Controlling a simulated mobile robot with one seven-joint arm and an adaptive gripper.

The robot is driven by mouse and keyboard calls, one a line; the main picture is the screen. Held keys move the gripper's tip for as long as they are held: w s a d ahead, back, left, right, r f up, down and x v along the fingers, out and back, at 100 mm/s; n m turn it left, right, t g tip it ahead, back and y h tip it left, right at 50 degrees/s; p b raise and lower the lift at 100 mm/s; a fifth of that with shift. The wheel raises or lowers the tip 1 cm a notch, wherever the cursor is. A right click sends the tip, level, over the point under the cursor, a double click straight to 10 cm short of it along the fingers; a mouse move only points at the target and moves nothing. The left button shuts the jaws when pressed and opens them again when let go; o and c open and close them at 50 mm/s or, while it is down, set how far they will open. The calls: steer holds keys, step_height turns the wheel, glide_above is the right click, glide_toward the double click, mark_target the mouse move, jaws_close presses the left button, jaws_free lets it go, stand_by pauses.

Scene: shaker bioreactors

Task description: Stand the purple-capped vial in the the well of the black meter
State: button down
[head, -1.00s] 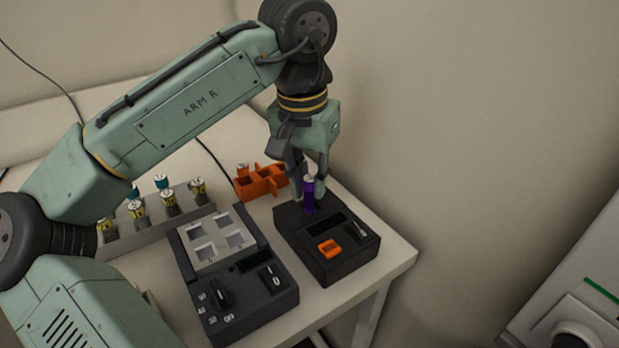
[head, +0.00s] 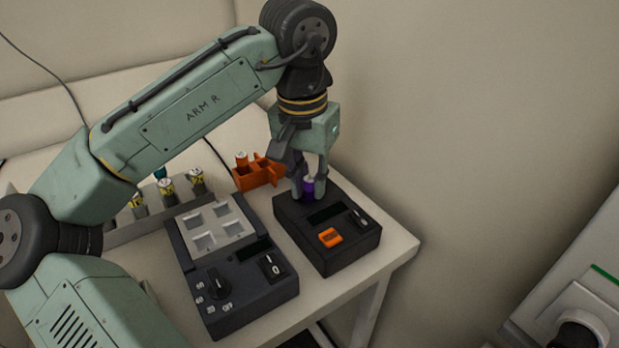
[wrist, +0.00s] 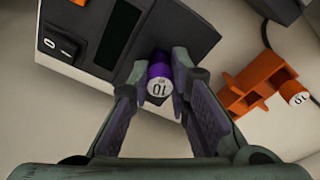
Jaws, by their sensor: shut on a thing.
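The purple-capped vial (head: 308,185) is upright between the fingers of my gripper (head: 309,192) at the back of the black meter (head: 345,258). Its lower part is out of sight, and it appears sunk into the meter's well, which the vial and fingers hide. The fingers are shut on the vial. The meter (wrist: 175,28) lies just beyond it, with its dark display and switch.
A grey block device (head: 232,292) with square wells and a dial stands left of the meter. An orange holder (head: 256,175) with a white-topped vial sits behind. A rack (head: 130,228) with several yellow-labelled vials is at the left. The table's right edge is close to the meter.

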mark_target(309, 180)
steer(key=c, duration=1.4)
jaws_free()
step_height(309, 180, up, 7)
steer(key=p, duration=0.6)
steer(key=shift+s, duration=0.1)
